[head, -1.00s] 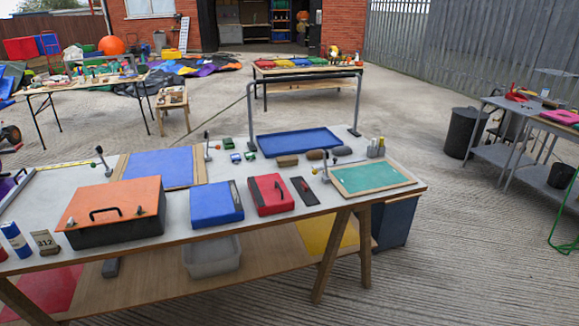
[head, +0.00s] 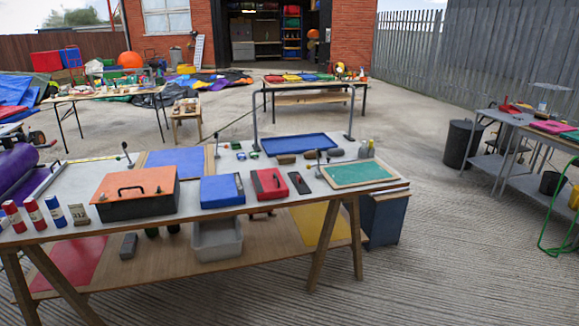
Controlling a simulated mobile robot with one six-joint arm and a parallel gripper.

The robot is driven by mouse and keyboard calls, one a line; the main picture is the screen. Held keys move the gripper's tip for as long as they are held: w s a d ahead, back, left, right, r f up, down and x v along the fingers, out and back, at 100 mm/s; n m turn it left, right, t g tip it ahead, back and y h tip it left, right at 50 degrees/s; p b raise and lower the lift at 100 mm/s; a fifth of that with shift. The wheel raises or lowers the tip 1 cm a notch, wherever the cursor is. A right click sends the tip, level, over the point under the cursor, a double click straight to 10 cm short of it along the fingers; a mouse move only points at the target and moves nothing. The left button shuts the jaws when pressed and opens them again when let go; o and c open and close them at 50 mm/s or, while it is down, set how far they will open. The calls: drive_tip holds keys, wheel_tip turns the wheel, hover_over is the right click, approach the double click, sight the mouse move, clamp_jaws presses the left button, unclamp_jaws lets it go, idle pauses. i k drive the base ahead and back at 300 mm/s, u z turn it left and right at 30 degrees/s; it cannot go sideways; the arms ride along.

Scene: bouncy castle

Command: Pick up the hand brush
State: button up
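I cannot clearly make out a hand brush. Small brown and grey pieces lie on the near worktable (head: 225,221) in front of the blue tray (head: 300,143): a brown block (head: 286,159), a brownish rounded piece (head: 312,154) and a grey piece (head: 336,152). They are too small to tell whether one is the brush. A dark flat strip (head: 299,183) lies right of the red case (head: 269,184). My gripper is not in view.
The worktable also holds an orange-topped toolbox (head: 137,195), a blue case (head: 222,190) and a green board (head: 358,173). A grey bin (head: 217,240) stands on its lower shelf. A black barrel (head: 461,144) stands at right.

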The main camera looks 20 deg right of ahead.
sight(285, 158)
drive_tip(key=k, duration=0.4)
drive_tip(key=u, duration=0.45)
drive_tip(key=i, duration=1.65)
drive_tip(key=u, duration=0.2)
